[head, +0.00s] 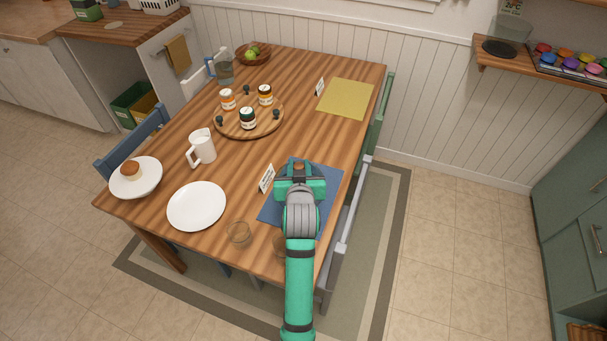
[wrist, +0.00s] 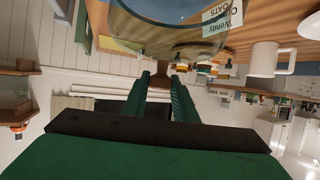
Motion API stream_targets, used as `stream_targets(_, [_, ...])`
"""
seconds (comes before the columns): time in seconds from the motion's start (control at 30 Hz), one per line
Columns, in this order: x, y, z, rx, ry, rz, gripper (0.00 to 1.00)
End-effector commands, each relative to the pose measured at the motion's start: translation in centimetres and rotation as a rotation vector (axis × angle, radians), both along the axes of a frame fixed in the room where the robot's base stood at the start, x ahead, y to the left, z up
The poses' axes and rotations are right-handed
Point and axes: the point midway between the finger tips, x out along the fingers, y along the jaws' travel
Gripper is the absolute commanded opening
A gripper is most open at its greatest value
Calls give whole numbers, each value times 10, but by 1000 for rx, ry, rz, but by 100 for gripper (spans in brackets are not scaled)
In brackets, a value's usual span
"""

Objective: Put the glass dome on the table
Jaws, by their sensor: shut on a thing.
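My gripper (head: 299,168) is over the blue placemat (head: 270,212) on the near right part of the wooden table (head: 235,165). In the wrist view my gripper's fingers (wrist: 166,78) are closed around a small brown knob at the glass dome. The clear glass dome (wrist: 165,38) shows there as a curved transparent shape with a rim, and the table and a name card show through it. In the head view my gripper and arm hide most of the dome. I cannot tell whether its rim touches the table.
A round wooden tray (head: 231,129) holds jars farther back.

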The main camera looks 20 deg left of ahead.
Motion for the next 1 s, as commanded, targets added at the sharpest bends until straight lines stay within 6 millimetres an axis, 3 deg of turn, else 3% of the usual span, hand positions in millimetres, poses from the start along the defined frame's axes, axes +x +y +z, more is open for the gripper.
stream_targets(0.23, [11, -1, -14, 1, -3, 5, 0])
stream_targets(0.53, [16, -8, -48, -1, -2, -1, 0])
stream_targets(0.97, [16, -8, -53, 0, -2, -1, 0])
stream_targets(1.0, [16, -7, -53, 0, -1, -1, 35])
